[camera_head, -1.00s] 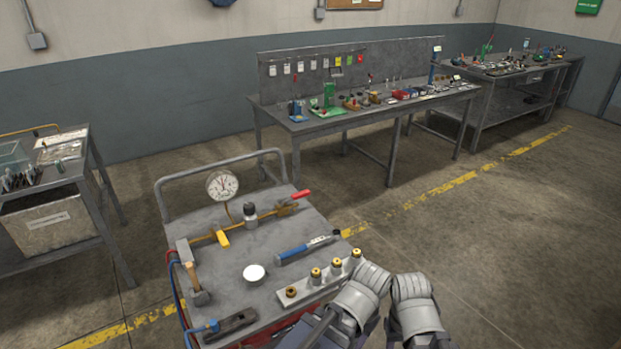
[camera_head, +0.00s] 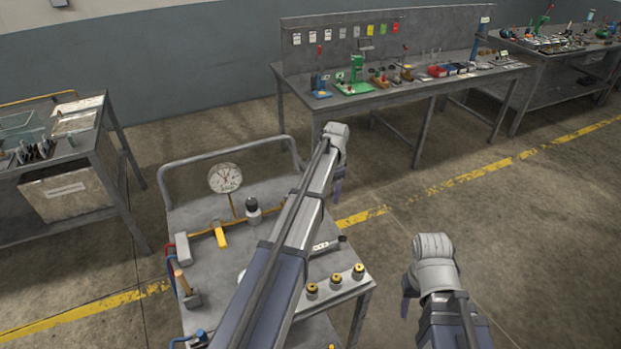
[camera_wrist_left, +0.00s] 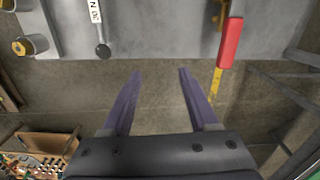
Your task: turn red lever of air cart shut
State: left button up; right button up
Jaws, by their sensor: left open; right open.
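The air cart (camera_head: 205,270) stands ahead with a gauge (camera_head: 225,178) and a brass pipe on its top. The red lever (camera_wrist_left: 231,43) shows in the left wrist view, up and right of my left gripper's fingers. In the head view my left arm hides it. My left gripper (camera_head: 337,190) is beyond the cart's right side. In the left wrist view my left gripper (camera_wrist_left: 160,72) is open and empty, apart from the lever, with floor behind its fingers. My right gripper (camera_head: 405,302) is open over the floor right of the cart.
A yellow handle (camera_head: 220,235), a hammer (camera_head: 186,290), a torque wrench (camera_head: 330,244) and several brass-topped fittings (camera_head: 336,280) are on the cart. A workbench (camera_head: 400,105) stands behind. The floor to the right is clear.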

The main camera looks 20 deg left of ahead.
pick_arm(q)
jog(key=shift+m, duration=0.5)
jog(key=w+a, duration=0.2)
jog(key=a, duration=0.1)
jog(key=w+a+r, duration=0.1)
jog(key=a, duration=0.2)
jog(key=w+a+p, duration=0.1)
jog(key=w+a, duration=0.1)
jog(key=a, duration=0.2)
jog(key=shift+w+a+r, duration=0.1)
jog(key=shift+w+r, duration=0.25)
jog(key=shift+r, duration=0.05)
notch_tip(320, 180, down, 8)
jog(key=b, duration=0.8)
jog(key=shift+r, duration=0.1)
grip_shut()
